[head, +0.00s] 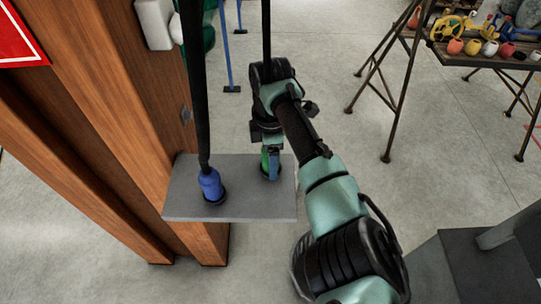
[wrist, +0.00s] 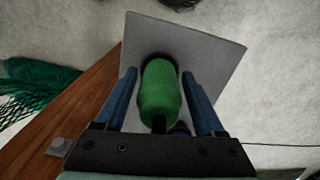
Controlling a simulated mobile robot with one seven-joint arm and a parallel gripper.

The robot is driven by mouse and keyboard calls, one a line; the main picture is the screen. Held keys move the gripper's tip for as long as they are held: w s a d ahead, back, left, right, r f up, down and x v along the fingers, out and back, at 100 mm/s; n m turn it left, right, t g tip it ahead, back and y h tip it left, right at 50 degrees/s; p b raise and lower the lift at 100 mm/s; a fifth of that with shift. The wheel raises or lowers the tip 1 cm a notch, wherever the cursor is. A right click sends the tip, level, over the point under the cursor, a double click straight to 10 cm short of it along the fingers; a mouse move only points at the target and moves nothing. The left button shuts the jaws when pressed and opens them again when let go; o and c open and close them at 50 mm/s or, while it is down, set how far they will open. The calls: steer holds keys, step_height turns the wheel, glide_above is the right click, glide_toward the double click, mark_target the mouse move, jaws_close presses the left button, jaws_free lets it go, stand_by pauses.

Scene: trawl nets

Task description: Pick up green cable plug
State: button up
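The green cable plug (wrist: 160,95) stands on a grey shelf plate (wrist: 213,45), with a dark ring at its base. In the wrist view my gripper (wrist: 163,85) has its two blue fingers on either side of the plug, with a gap showing on both sides. In the head view the green plug (head: 265,160) is mostly hidden behind my gripper (head: 270,166). A blue cable plug (head: 211,186) with a thick black cable stands on the same shelf to the left. Part of something blue shows beneath the green plug's near end in the wrist view.
The shelf is fixed beside a wooden post (head: 120,110). The black cable (head: 198,90) rises from the blue plug, left of my arm. A trestle table (head: 480,55) with colourful floats stands at the upper right. Green netting (wrist: 45,90) hangs at the left. Concrete floor is clear around the shelf.

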jaws_close()
steer(key=shift+r, duration=0.15)
